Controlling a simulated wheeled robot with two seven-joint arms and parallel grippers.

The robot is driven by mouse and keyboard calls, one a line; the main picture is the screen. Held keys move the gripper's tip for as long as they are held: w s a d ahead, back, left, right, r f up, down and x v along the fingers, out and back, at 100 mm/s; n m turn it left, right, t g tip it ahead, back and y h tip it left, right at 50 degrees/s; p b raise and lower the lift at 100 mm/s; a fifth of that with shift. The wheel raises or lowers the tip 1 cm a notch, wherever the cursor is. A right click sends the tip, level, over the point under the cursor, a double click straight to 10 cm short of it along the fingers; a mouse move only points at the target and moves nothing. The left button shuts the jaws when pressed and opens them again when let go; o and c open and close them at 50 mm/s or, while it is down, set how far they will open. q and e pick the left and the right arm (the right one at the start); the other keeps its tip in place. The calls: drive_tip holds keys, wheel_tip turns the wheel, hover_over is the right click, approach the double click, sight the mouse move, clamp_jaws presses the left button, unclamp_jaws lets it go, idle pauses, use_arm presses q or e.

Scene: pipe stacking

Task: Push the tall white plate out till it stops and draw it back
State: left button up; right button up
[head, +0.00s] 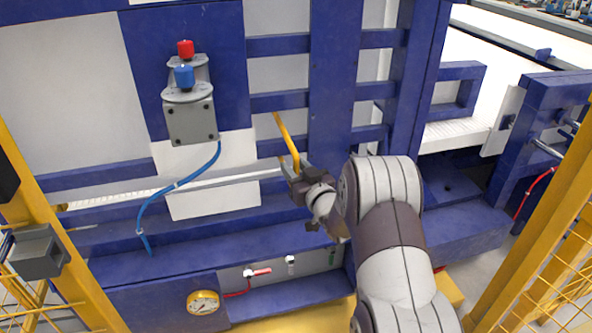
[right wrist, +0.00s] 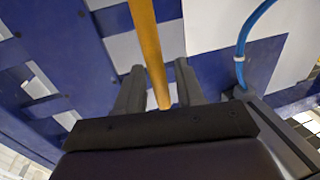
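A white plate (head: 236,160) stands upright behind a grey box with a red and a blue knob. Another white plate (head: 503,122) stands upright at the right, by a blue frame. I cannot tell for sure which one the task means. My right gripper (head: 292,170) is at the lower end of a slim yellow bar (head: 284,135). In the right wrist view the bar (right wrist: 150,50) runs between the spread fingers of this gripper (right wrist: 158,82), with a gap at its right side. Whether a finger touches it is unclear. My left gripper is not in view.
The grey box (head: 191,122) has a blue hose running down from it. Blue machine beams (head: 335,80) stand behind my right arm. Yellow posts (head: 45,220) and (head: 545,215) flank the front. A gauge (head: 203,302) and a red-handled valve (head: 258,272) sit low.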

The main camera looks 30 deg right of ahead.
clamp_jaws()
drive_tip(key=w, duration=0.2)
drive_tip(key=w+d, duration=0.1)
drive_tip(key=w, duration=0.2)
drive_tip(key=w+d+b, duration=0.1)
drive_tip(key=w, duration=0.2)
drive_tip(key=shift+w, duration=0.25)
drive_tip(key=shift+w+d, duration=0.15)
drive_tip(key=shift+w, duration=0.25)
unclamp_jaws()
drive_tip(key=shift+s, duration=0.1)
